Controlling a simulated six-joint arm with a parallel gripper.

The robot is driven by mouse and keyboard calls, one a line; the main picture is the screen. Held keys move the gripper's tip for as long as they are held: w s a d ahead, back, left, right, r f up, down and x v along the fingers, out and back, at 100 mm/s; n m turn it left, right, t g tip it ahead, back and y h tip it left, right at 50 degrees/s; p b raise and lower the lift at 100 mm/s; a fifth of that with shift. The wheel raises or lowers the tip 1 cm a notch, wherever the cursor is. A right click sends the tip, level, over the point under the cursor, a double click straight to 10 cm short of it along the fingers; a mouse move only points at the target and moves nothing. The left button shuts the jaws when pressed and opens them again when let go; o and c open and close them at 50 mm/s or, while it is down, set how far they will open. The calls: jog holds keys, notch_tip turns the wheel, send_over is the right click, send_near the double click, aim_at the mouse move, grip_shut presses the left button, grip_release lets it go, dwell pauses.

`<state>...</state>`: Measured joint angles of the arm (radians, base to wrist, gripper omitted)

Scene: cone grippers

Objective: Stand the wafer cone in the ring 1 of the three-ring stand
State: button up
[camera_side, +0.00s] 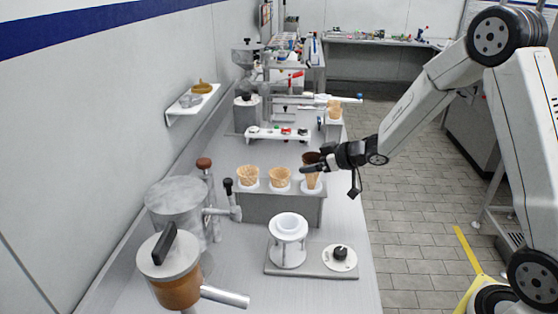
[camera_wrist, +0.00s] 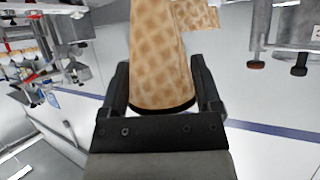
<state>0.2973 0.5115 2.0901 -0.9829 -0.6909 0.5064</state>
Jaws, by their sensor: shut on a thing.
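The wafer cone (camera_side: 312,181) is at the right end of the three-ring stand (camera_side: 280,210), a grey box with white rings on top. Its mouth looks dark brown and its lower part is at the right ring; I cannot tell if it rests there. My gripper (camera_side: 312,168) is shut on this cone, just below its mouth. In the wrist view the tan, grid-patterned cone (camera_wrist: 158,50) fills the space between the fingers of my gripper (camera_wrist: 163,95). Two more cones stand in the left ring (camera_side: 248,175) and middle ring (camera_side: 280,178).
In front of the stand is a white ring holder (camera_side: 288,250) on a plate with a black knob (camera_side: 340,253). A metal canister (camera_side: 178,205) and a brown-bodied pot (camera_side: 175,290) stand at left. Behind are a low tool rack (camera_side: 278,134) and another cone (camera_side: 335,112).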

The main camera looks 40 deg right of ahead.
aim_at(313, 179)
jog(key=shift+f, duration=2.5)
jog(key=o, duration=0.6)
jog(key=shift+s, duration=0.1)
jog(key=shift+v, duration=3.8)
jog(key=s+a+m+g+h, duration=0.1)
jog(key=s+a+g, duration=0.1)
jog(key=s, duration=0.3)
jog(key=s+a+m+g+h, duration=0.1)
jog(key=s+a+g, duration=0.2)
jog(key=s, duration=0.3)
jog(key=s+a+f+m+g+h, duration=0.1)
jog(key=s+a+m+g+h, duration=0.1)
jog(key=s, duration=0.3)
jog(key=shift+s+a+f+g, duration=0.1)
jog(key=shift+s+a+g, duration=0.15)
jog(key=shift+a+g, duration=0.5)
